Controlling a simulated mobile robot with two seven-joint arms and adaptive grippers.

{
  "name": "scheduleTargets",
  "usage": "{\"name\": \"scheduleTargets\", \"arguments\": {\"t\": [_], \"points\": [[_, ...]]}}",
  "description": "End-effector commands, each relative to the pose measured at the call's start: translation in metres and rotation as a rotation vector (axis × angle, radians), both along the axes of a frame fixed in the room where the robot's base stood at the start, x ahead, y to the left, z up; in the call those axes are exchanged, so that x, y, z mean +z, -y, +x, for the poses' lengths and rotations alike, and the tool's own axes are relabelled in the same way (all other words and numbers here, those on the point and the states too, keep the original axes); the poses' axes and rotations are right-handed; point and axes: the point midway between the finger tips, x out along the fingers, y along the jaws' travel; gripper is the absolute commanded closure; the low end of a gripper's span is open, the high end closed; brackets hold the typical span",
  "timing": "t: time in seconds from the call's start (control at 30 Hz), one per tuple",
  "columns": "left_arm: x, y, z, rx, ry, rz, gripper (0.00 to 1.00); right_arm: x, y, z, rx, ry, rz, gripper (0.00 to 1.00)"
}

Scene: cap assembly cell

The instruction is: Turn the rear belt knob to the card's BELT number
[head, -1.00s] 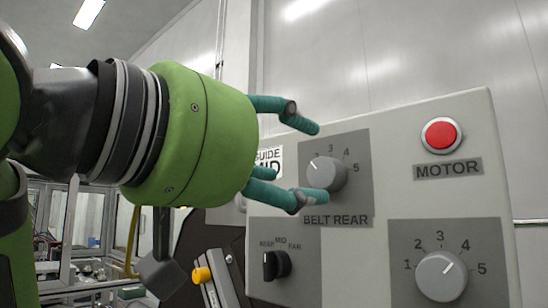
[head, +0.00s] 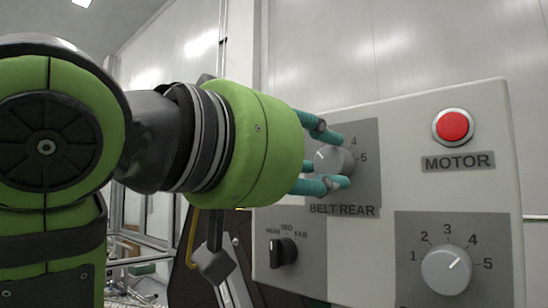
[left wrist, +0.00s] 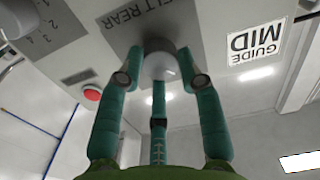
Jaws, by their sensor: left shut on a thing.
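The grey rear belt knob (head: 334,158) sits on its dark plate labelled BELT REAR on the panel. It also shows in the left wrist view (left wrist: 161,66). My left gripper (head: 340,162) has its teal fingers around this knob and is shut on it; the three fingers (left wrist: 160,60) close on it in the left wrist view. In the head view the fingers cover part of the scale; 4 and 5 show. The pointer's setting is not clear. A GUIDE MID card part (left wrist: 257,43) shows in the left wrist view; no BELT number is readable. My right gripper is not in view.
The panel also carries a red MOTOR button (head: 453,126), another numbered grey knob (head: 446,271) below it, and a black NEAR-MID-FAR selector (head: 283,252) under the rear belt knob. Open room lies above the panel.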

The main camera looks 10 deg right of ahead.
Motion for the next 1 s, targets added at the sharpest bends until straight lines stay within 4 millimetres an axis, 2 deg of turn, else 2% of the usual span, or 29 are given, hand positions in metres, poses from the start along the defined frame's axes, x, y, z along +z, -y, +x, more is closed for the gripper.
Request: {"name": "scheduleTargets", "arguments": {"t": [0.67, 1.0], "points": [[0.0065, -0.0031, 0.0, 0.006, 0.047, 0.012, 0.96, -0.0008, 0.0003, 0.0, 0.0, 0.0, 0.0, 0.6], [0.0067, -0.0039, -0.0003, 0.011, 0.209, 0.136, 0.96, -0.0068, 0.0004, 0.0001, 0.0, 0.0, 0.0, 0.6]]}}
